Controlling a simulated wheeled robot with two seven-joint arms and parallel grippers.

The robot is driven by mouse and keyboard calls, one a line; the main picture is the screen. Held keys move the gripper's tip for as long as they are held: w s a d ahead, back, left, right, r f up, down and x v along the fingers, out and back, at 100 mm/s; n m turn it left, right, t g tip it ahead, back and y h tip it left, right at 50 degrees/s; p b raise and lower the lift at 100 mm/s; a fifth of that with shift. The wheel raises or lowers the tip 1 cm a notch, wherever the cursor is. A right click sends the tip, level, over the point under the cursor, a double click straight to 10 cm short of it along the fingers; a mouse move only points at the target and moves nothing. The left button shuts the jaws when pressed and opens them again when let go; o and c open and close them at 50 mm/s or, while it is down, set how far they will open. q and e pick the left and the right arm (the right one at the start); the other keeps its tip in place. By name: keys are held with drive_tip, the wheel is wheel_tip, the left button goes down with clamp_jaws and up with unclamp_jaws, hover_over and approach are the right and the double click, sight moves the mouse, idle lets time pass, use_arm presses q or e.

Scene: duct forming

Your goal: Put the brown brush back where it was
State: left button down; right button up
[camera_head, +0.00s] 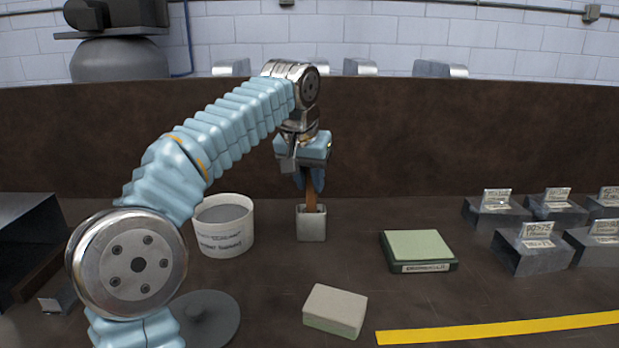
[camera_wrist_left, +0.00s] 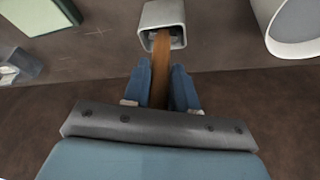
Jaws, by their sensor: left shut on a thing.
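The brown brush (camera_head: 311,196) is upright, its lower end inside the mouth of a small light-grey square holder (camera_head: 311,227) on the table. My left gripper (camera_head: 311,180) is above the holder, its blue fingers shut on the brush. In the left wrist view the brush (camera_wrist_left: 160,80) runs from between the fingertips (camera_wrist_left: 161,75) into the open holder (camera_wrist_left: 163,15). The brush's tip inside the holder is hidden, so I cannot tell whether it touches the bottom. My right gripper does not show.
A white bucket (camera_head: 226,238) with a grey lid or content stands left of the holder. A green-topped block (camera_head: 418,246) lies to the right, a pale sponge-like block (camera_head: 335,308) in front. Several labelled metal ducts (camera_head: 533,250) stand far right. A yellow strip (camera_head: 500,328) marks the front.

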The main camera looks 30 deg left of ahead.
use_arm(q)
drive_tip(key=shift+f, duration=0.4)
drive_tip(key=c, duration=0.8)
unclamp_jaws()
drive_tip(key=v, duration=1.3)
drive_tip(key=shift+s+r, duration=0.15)
drive_tip(key=shift+r, duration=0.25)
